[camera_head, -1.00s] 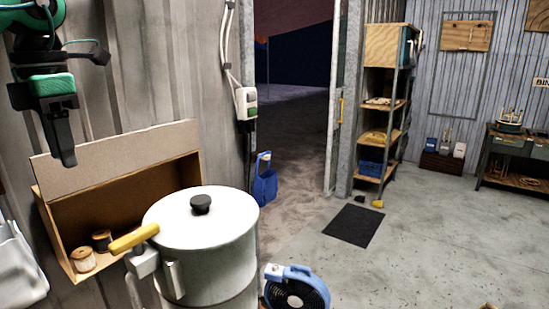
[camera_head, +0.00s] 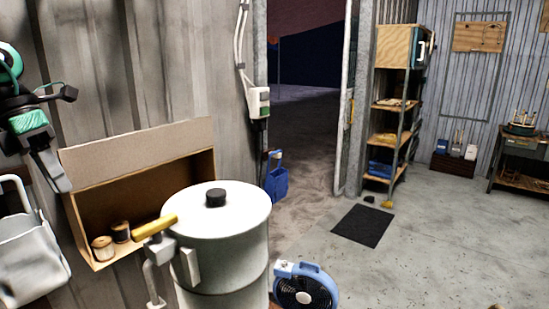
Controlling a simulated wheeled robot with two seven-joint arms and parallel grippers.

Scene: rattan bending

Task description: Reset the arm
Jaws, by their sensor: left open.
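My left gripper (camera_head: 57,172) is at the upper left edge of the view, in front of the corrugated wall, pointing downward at a tilt. It is empty, and its two fingers are hard to tell apart from this side. It hangs just left of a cardboard box and above a white basket, apart from the steamer pot. My left arm's green and black wrist runs off the left edge. My right gripper is not in view.
A white lidded pot (camera_head: 222,240) with a yellow handle stands in front. An open cardboard box (camera_head: 140,160) holds spools (camera_head: 103,247). A white basket (camera_head: 30,255) is at lower left, a blue fan (camera_head: 303,288) at the bottom. Floor (camera_head: 440,235) at right is largely clear.

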